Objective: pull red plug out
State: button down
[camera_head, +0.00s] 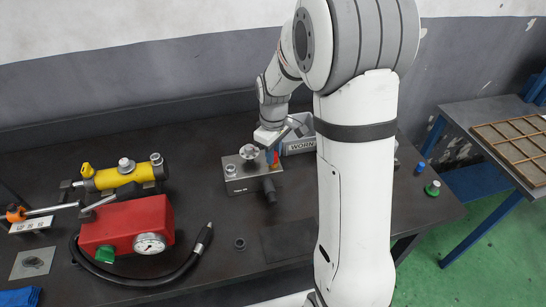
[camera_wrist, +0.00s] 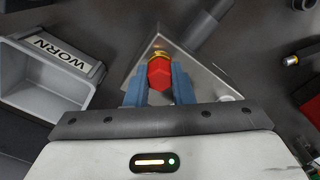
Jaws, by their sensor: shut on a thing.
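The red plug (camera_wrist: 160,74) shows in the wrist view as a red hexagonal head above a brass-coloured part, between the two blue fingers of my gripper (camera_wrist: 159,84). The fingers are shut on the red head. The plug is at the corner of a grey metal block (camera_wrist: 190,78). I cannot tell whether the plug is seated in the block or clear of it. In the head view, the block (camera_head: 240,182) stands on the dark bench, and my gripper (camera_head: 272,157) points down at its right end. The red plug (camera_head: 276,159) is only a small patch there.
A grey bin marked WORN (camera_head: 301,146) stands right behind the block; it also shows in the wrist view (camera_wrist: 60,52). A red pump (camera_head: 125,222) with a gauge and black hose, and a yellow cylinder (camera_head: 120,176), are at left. A dark ring (camera_head: 240,243) lies in front.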

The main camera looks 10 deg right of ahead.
jog(key=shift+n, duration=0.8)
jog(key=c, duration=1.7)
grip_release()
jog(key=shift+n, duration=0.5)
jog(key=o, duration=0.5)
jog(key=shift+o, duration=0.2)
jog(key=shift+r+b, duration=0.35)
jog(key=shift+r, duration=3.6)
